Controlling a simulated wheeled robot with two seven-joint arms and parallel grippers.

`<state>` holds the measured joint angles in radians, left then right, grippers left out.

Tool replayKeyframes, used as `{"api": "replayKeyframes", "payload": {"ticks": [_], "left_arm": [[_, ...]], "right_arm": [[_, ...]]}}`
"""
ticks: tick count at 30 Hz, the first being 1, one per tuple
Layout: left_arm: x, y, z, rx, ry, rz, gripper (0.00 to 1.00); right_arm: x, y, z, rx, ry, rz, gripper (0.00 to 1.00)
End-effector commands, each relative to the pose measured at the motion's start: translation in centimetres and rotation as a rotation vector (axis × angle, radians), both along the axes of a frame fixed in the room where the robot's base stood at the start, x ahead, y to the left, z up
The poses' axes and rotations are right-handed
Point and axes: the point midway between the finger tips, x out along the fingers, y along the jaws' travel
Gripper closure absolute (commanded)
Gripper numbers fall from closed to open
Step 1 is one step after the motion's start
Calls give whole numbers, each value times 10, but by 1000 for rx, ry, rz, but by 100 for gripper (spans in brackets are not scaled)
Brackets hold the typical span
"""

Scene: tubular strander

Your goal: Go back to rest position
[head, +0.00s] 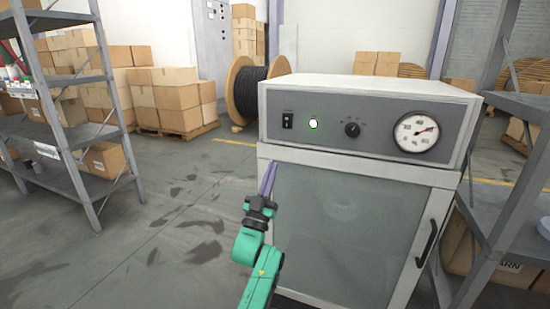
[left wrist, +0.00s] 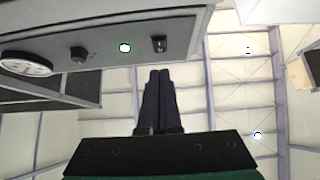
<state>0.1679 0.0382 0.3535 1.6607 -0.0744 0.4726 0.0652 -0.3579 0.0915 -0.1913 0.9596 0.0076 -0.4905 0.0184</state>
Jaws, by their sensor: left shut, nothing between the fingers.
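My left gripper (head: 268,180) is at the end of my green arm, in front of the left edge of a grey cabinet (head: 340,230) with a glass door. Its fingers point up and are shut with nothing between them. In the left wrist view the two dark fingers (left wrist: 159,100) lie together. The cabinet's control panel (head: 375,125) carries a black rocker switch (head: 288,121), a lit green button (head: 313,124), a black knob (head: 352,129) and a round gauge (head: 416,131). The fingers look apart from the switch. My right gripper does not show.
A grey metal shelf (head: 108,130) stands at the left, with boxes on pallets (head: 178,130) and a cable reel (head: 246,85) behind. Another grey rack (head: 508,215) stands close at the cabinet's right. The floor (head: 170,220) left of the cabinet is clear.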

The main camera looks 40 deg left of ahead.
Motion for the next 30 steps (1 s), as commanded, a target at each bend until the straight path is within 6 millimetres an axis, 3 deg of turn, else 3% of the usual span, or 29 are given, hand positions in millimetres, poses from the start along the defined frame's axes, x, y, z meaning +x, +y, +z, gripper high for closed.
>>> {"api": "replayKeyframes", "payload": {"ticks": [19,21,23,26,30], "left_arm": [[-4,-1,-6,0,1,0,100],[0,-3,-15,-7,27,-6,100],[9,-7,-36,-20,90,-20,100],[30,-22,-104,-60,285,-62,100],[37,-55,-234,-120,640,-127,100]], "right_arm": [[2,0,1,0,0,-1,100],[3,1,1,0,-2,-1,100],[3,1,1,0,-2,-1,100],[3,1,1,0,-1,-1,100],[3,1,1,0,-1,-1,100]]}}
